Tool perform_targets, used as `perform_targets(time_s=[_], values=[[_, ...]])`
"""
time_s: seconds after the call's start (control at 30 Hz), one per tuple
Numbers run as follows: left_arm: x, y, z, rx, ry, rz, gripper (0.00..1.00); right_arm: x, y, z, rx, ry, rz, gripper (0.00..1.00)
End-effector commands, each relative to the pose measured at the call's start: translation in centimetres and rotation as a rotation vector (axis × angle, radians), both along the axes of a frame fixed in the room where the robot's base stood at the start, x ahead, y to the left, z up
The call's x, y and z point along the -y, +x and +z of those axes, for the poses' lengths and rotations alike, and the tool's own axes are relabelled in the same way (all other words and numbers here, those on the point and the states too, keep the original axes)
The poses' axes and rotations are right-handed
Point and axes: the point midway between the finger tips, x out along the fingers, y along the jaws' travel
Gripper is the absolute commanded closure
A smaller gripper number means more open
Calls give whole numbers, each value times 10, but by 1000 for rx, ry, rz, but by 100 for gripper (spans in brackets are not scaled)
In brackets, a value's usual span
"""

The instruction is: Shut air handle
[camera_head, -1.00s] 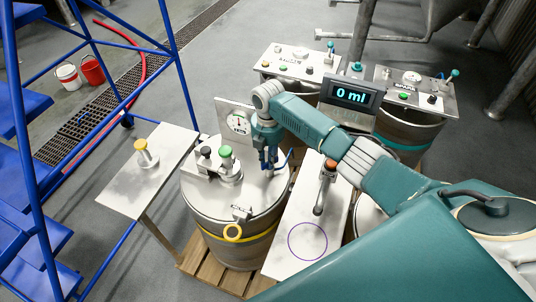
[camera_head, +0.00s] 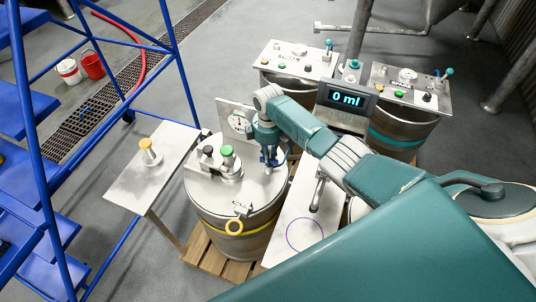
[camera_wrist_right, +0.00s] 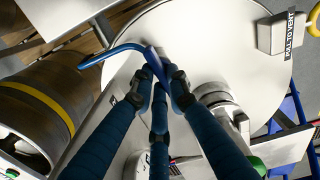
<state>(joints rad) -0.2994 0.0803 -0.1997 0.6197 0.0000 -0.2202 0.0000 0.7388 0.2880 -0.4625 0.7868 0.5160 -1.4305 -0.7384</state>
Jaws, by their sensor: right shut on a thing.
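A blue bent handle (camera_wrist_right: 122,50) shows in the right wrist view above the round steel lid (camera_wrist_right: 200,40) of a drum. My right gripper (camera_wrist_right: 160,80) is shut on the handle's near end. In the head view my right gripper (camera_head: 270,158) points down at the right back part of the drum lid (camera_head: 255,190). The handle is mostly hidden behind the fingers there. My left gripper is not in view.
A gauge plate (camera_head: 225,112) stands behind the lid, partly covered by my arm. Black and green knobs (camera_head: 227,152) rise from the lid, and a yellow ring (camera_head: 234,227) hangs at its front. A display (camera_head: 347,99) reads 0 ml. A blue frame (camera_head: 100,140) stands left.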

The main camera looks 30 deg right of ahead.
Motion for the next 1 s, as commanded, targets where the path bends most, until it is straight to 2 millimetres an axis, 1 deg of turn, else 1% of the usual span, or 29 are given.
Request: perform_targets(time_s=[0.03, 0.3, 0.83, 0.87, 0.9, 0.93, 1.0], values=[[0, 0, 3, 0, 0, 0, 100, 0, 1, 2, 1, 0, -24, 100], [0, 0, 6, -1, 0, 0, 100, 1, 0, 1, 1, -1, -111, 100], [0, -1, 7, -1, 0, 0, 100, 1, 1, 1, 2, -1, -131, 100], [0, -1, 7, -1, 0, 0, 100, 1, 1, 1, 3, 0, -132, 79], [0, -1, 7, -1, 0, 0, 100, 1, 1, 1, 3, 0, -131, 71], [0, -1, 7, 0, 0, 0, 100, 1, 1, 1, 1, 0, -131, 66], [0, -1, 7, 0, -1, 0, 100, 1, 1, 1, 1, 0, -131, 66]])
